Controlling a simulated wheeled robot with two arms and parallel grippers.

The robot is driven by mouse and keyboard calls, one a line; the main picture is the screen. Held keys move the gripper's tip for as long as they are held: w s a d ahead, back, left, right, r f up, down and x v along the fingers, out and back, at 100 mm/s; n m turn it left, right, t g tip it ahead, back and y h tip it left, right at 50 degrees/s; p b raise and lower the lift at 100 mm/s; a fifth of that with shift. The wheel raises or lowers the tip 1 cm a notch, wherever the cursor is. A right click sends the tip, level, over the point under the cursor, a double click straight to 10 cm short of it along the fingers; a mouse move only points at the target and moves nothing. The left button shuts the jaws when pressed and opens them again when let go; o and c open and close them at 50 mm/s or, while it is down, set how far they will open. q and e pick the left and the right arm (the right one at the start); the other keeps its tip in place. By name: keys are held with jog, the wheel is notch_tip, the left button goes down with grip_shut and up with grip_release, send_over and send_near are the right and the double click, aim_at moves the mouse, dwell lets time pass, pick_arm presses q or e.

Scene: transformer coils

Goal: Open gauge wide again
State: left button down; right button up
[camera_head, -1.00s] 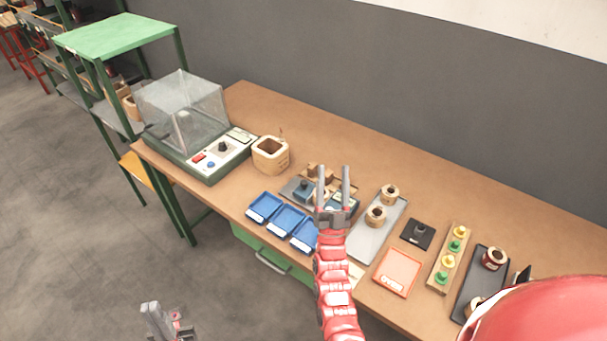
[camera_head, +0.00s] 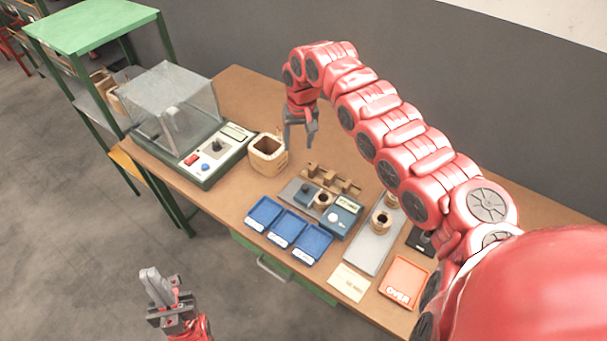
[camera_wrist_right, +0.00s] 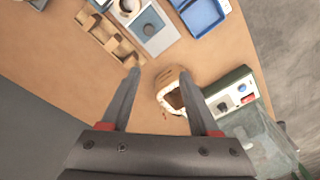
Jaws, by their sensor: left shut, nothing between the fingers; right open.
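The gauge (camera_head: 343,211), a grey plate with blue blocks, lies on the bench and also shows at the top of the right wrist view (camera_wrist_right: 157,38). A small wooden coil (camera_head: 322,201) sits between its blue blocks; whether they touch it I cannot tell. My right gripper (camera_head: 299,142) is open and empty, pointing down above the bench, behind and left of the gauge, near the wooden pot (camera_head: 267,153). Its fingers show apart in the right wrist view (camera_wrist_right: 160,74). My left gripper (camera_head: 150,275) is shut and empty, out over the floor at lower left.
Blue trays (camera_head: 286,228) lie in front of the gauge, and a notched wooden rack (camera_head: 333,180) behind it. A grey tray with coils (camera_head: 366,248) and a red OVER tray (camera_head: 404,283) are to the right. A clear-hooded tester (camera_head: 173,105) stands at left.

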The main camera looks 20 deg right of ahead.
jog(key=s+d, duration=0.1)
jog(key=s, duration=0.1)
jog(key=g+p, duration=0.1)
jog(key=p, duration=0.2)
send_over(305, 186)
notch_tip(305, 186, down, 8)
jog(key=shift+h, duration=0.3)
notch_tip(305, 186, down, 8)
jog(key=shift+a+r+p, duration=0.1)
jog(key=shift+p, duration=0.3)
jog(key=shift+f, duration=0.55)
grip_shut()
